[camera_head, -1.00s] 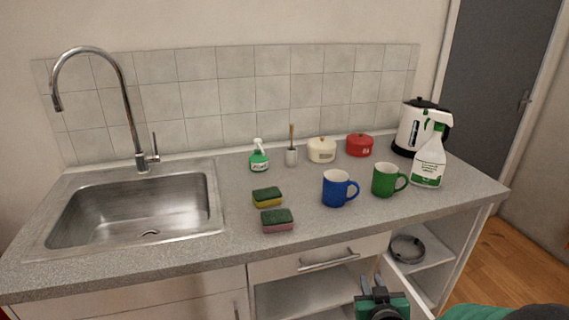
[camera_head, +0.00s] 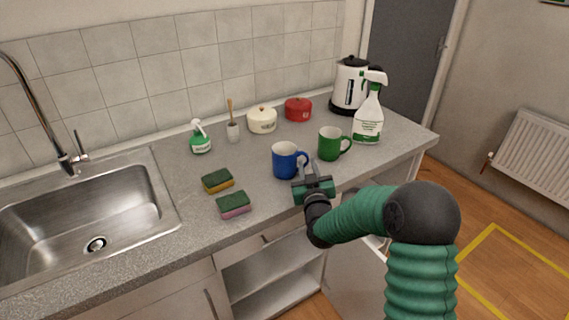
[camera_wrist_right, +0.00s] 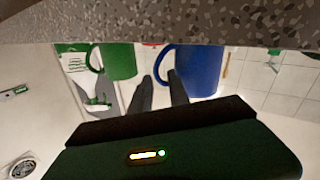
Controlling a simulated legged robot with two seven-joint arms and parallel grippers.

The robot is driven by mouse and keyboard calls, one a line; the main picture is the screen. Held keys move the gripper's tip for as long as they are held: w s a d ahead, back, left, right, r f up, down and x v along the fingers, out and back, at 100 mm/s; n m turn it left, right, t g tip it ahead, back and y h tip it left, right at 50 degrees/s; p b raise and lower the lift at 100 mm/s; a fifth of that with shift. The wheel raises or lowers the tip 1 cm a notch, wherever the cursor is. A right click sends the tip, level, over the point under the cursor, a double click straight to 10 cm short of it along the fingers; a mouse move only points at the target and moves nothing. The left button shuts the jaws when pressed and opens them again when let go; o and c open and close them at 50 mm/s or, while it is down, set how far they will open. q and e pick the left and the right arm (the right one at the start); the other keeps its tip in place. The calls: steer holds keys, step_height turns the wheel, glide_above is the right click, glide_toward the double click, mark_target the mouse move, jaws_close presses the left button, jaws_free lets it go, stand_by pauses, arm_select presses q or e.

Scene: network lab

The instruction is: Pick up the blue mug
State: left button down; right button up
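The blue mug (camera_head: 286,161) stands upright on the counter, its handle toward the right. It also shows in the wrist view (camera_wrist_right: 200,72), which looks upside down, with its handle beside my fingers. My right gripper (camera_head: 311,169) is just in front and to the right of the mug, near its handle. In the wrist view its two fingers (camera_wrist_right: 160,92) are apart with nothing held between them. Whether a finger touches the handle cannot be told. My left gripper is not in view.
A green mug (camera_head: 330,144) stands close to the right, with a spray bottle (camera_head: 368,122) and kettle (camera_head: 348,86) behind. Pots (camera_head: 262,120) stand behind. The counter's front edge is under my right arm.

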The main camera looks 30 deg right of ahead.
mark_target(308, 160)
steer(key=x, duration=0.4)
steer(key=shift+d+f, duration=0.2)
steer(key=shift+w+d+f, duration=0.1)
steer(key=shift+d, duration=0.3)
steer(key=shift+a, duration=0.25)
steer(key=c, duration=0.4)
steer(key=shift+a, duration=0.2)
jaws_close()
steer(key=shift+d, duration=0.15)
